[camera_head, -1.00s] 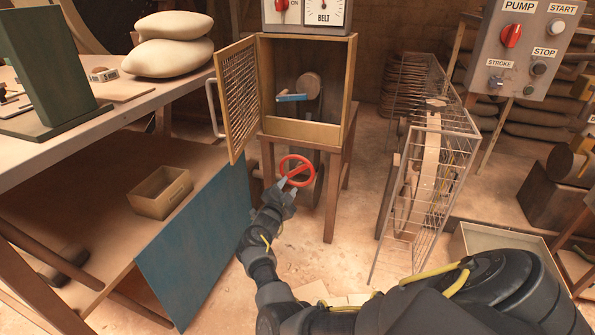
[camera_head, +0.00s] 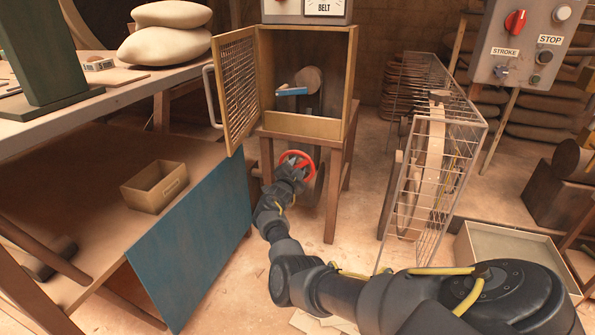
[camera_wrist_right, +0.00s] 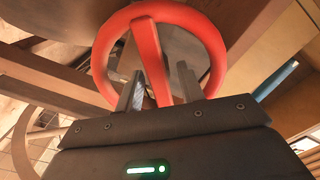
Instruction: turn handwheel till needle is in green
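The red handwheel (camera_head: 311,158) is under the open wooden cabinet, low between the stand's legs. My right gripper (camera_head: 293,168) is at the wheel. In the right wrist view, the red handwheel (camera_wrist_right: 98,60) fills the upper middle, and its spoke passes between the two fingers of my right gripper (camera_wrist_right: 158,78). The fingers are apart, with small gaps seeming to show beside the spoke. The BELT gauge (camera_head: 325,7) is cut off by the top edge in the head view, so its needle and green zone are hidden. My left gripper is out of view.
The cabinet's mesh door (camera_head: 239,92) stands open to the left. A blue panel (camera_head: 192,250) and a workbench (camera_head: 120,92) are left of my arm. A wire cage guard (camera_head: 440,180) stands to the right. A control box (camera_head: 525,45) is at upper right.

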